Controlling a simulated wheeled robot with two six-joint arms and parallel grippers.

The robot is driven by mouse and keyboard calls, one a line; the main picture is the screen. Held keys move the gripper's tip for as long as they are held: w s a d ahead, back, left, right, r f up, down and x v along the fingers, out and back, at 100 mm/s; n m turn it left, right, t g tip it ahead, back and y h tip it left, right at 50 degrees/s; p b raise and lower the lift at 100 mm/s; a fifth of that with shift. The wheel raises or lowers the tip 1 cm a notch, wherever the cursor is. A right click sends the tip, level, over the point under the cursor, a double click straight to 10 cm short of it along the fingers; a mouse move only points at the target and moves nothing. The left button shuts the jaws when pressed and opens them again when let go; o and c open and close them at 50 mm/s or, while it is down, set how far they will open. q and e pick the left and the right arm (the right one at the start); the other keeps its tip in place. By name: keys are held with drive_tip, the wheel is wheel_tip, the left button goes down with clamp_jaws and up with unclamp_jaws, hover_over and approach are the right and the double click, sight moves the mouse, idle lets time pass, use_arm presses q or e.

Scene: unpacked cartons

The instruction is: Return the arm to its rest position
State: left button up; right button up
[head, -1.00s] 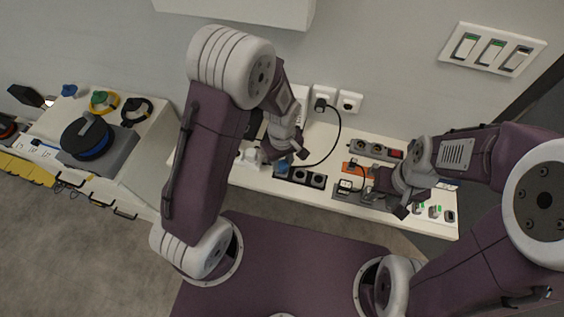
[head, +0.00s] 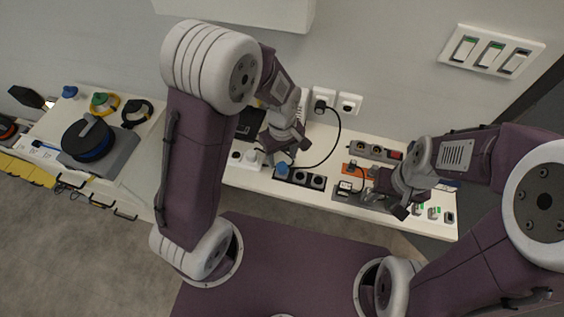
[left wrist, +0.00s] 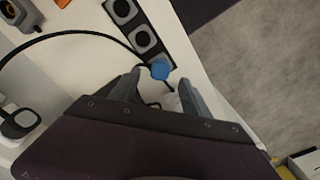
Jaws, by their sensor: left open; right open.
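My left arm comes in from the left in the head view. Its gripper (head: 279,158) hangs over the white shelf, just left of the black power strip (head: 300,176). In the left wrist view the two fingers of the left gripper (left wrist: 162,88) are spread apart, with nothing held between them. A blue plug (left wrist: 160,69) sits at the end of the black strip (left wrist: 138,32), just beyond the fingertips; it also shows in the head view (head: 282,168). My right gripper (head: 392,199) is open over the right part of the shelf.
A black cable (head: 337,140) runs from a wall socket (head: 347,103) down to the shelf. A grey strip with a red switch (head: 395,154) lies behind an orange item (head: 356,169). At left, a cable reel (head: 88,138) stands on a white cabinet.

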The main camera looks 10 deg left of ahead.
use_arm(q)
wheel_tip(320, 180, up, 4)
drive_tip(key=shift+f, duration=0.1)
drive_tip(key=s+a+m+t, duration=0.1)
drive_tip(key=s+a+m, duration=0.6)
drive_tip(key=s+m, duration=0.1)
drive_tip(key=shift+r, duration=0.45)
drive_tip(key=shift+s+a, duration=0.15)
drive_tip(key=shift+s, duration=0.05)
idle(0.3)
